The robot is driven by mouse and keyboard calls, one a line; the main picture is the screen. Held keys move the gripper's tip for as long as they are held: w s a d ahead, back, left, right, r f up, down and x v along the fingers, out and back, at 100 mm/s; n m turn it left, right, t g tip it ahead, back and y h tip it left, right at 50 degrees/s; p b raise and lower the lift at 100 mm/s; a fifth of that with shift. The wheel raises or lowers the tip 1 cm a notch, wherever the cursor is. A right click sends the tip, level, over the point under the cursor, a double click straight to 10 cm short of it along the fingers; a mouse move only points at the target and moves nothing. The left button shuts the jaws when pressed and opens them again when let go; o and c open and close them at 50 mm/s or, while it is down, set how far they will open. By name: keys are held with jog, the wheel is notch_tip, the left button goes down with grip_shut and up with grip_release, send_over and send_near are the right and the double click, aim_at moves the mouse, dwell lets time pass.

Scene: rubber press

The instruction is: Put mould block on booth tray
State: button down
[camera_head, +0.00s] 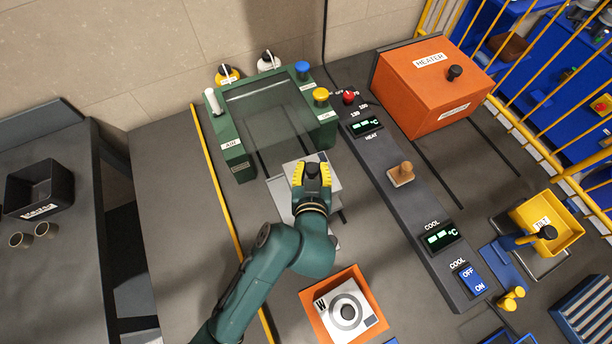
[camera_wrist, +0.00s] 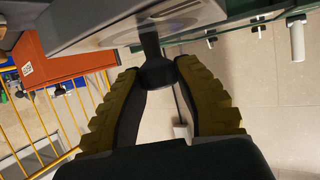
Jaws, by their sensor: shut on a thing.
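The mould block (camera_head: 330,168) is a pale grey metal block mostly covered by my gripper in the head view. Its dark knob (camera_wrist: 155,72) shows between my fingers in the wrist view, with the grey block (camera_wrist: 110,30) beyond it. My gripper (camera_head: 312,172) is shut on this knob, just in front of the green booth (camera_head: 238,155). A flat light grey plate (camera_head: 283,198), seemingly the booth tray, lies at the booth's open front, partly under the block and my arm. I cannot tell whether block and tray touch.
An orange heater (camera_head: 425,100) stands at the back right. A control strip with a wooden-handled stamp (camera_head: 401,174) runs to the right. An orange tray with a white plate marked W (camera_head: 365,325) sits in front. The bench left of the yellow line (camera_head: 222,200) is clear.

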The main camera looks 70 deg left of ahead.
jog(key=shift+s+a+r+n+g, duration=0.35)
jog(key=shift+s+a+n+g, duration=0.25)
jog(key=shift+s, duration=0.25)
jog(key=shift+y, duration=0.3)
notch_tip(320, 180, down, 10)
jog(key=b, duration=0.2)
jog(key=shift+a+r+b, duration=0.15)
jog(key=shift+b, duration=0.2)
jog(key=c, duration=0.8)
grip_release()
jog(key=shift+f, duration=0.35)
jog(key=shift+r, duration=0.25)
jog(key=p+v, duration=0.1)
jog(key=v, duration=1.1)
jog(key=shift+s, duration=0.15)
